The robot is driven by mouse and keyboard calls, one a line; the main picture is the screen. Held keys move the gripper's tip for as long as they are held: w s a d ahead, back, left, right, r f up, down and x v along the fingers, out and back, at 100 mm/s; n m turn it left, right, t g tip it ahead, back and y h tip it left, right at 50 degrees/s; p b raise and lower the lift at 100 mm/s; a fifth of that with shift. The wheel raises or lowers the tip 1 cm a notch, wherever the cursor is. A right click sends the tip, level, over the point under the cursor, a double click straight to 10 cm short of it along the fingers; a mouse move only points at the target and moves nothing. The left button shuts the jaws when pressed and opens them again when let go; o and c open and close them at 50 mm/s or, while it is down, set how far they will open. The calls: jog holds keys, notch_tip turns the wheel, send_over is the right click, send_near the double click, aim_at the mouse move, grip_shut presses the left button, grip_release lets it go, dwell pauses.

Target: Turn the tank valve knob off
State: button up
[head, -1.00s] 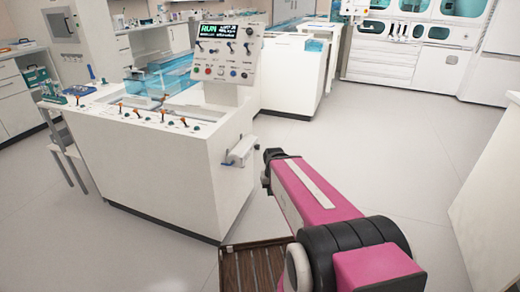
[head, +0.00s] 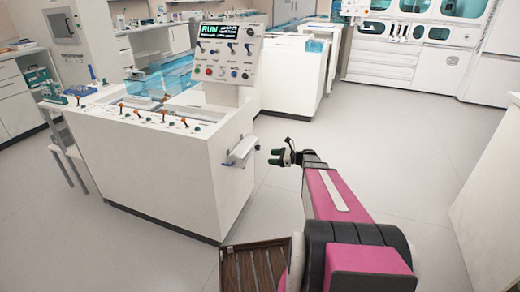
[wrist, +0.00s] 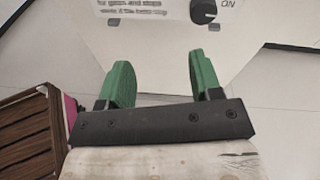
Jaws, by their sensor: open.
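A black round knob (wrist: 204,11) with a white mark sits on a white labelled panel (wrist: 150,22) at the top of the wrist view. The letters ON are printed to its right. In the head view, a small white box (head: 240,151) is fixed to the right side of the white tank cabinet (head: 165,175); the knob cannot be made out there. My gripper (wrist: 163,82) is open and empty, its green fingers apart and short of the panel. In the head view my gripper (head: 279,157) is just right of the box, pointing towards it.
A control panel (head: 228,52) with a RUN screen, switches and buttons stands above the cabinet. Several orange-handled levers (head: 163,113) line its top. A brown slatted platform (head: 252,270) lies at the bottom. The grey floor (head: 390,150) on the right is clear.

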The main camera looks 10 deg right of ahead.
aim_at(258, 148)
jog(key=w+d+m+t+y, duration=0.1)
jog(key=w+d+m+t, duration=0.1)
jog(key=w+d+m, duration=0.15)
jog(key=r+x, duration=0.1)
jog(key=x, duration=0.9)
jog(key=shift+a, duration=0.2)
jog(key=shift+n, duration=0.25)
jog(key=c, duration=0.9)
